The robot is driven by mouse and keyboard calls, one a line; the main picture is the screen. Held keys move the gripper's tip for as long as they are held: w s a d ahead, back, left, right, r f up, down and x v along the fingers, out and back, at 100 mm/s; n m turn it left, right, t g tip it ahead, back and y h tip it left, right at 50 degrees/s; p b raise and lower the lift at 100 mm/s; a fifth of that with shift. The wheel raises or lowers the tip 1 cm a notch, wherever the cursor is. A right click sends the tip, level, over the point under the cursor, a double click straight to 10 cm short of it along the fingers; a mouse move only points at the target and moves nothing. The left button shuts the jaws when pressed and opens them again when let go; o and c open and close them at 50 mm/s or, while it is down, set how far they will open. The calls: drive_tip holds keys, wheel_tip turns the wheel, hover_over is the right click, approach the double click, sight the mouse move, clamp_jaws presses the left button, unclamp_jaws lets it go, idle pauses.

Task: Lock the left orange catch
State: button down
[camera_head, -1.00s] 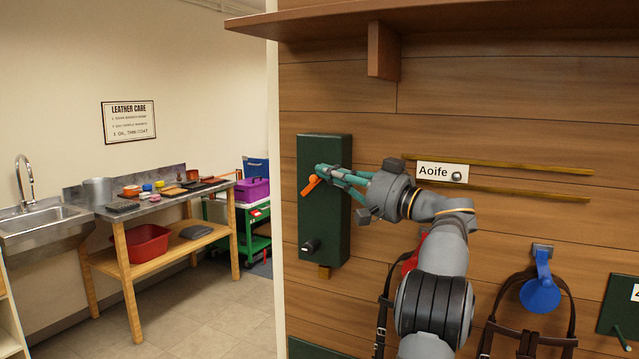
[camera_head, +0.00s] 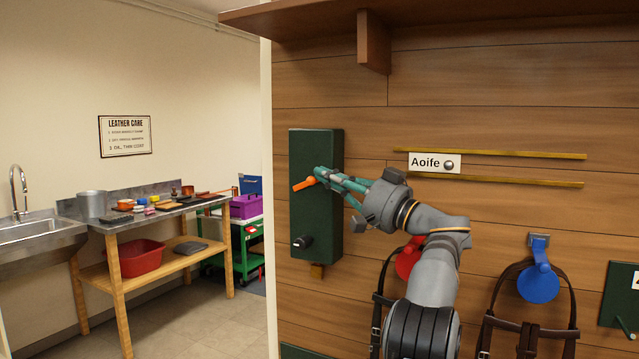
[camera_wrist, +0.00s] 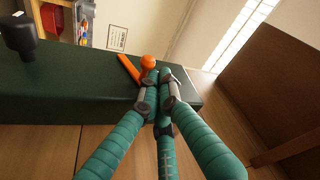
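The orange catch (camera_head: 303,183) is on the front of a tall dark green panel box (camera_head: 318,226) on the plank wall. Its lever points left and slightly down. In the wrist view the orange catch (camera_wrist: 130,69) shows a lever and a round hub. My gripper (camera_head: 322,175), with teal fingers, is at the catch's hub end, from the right. In the wrist view its fingertips (camera_wrist: 157,78) are close together, just beside the hub. They partly overlap it, and contact is unclear. Nothing shows held between them.
A black knob (camera_head: 302,242) sticks out low on the green box. Brass rails (camera_head: 500,153) and an "Aoife" plate (camera_head: 434,163) are to the right. A wooden shelf bracket (camera_head: 373,42) is above. Red (camera_head: 408,258) and blue (camera_head: 538,283) holders with straps hang lower right.

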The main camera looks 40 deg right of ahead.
drive_tip(key=shift+s+f+b, duration=0.15)
drive_tip(key=shift+f+b, duration=0.6)
drive_tip(key=shift+b, duration=0.15)
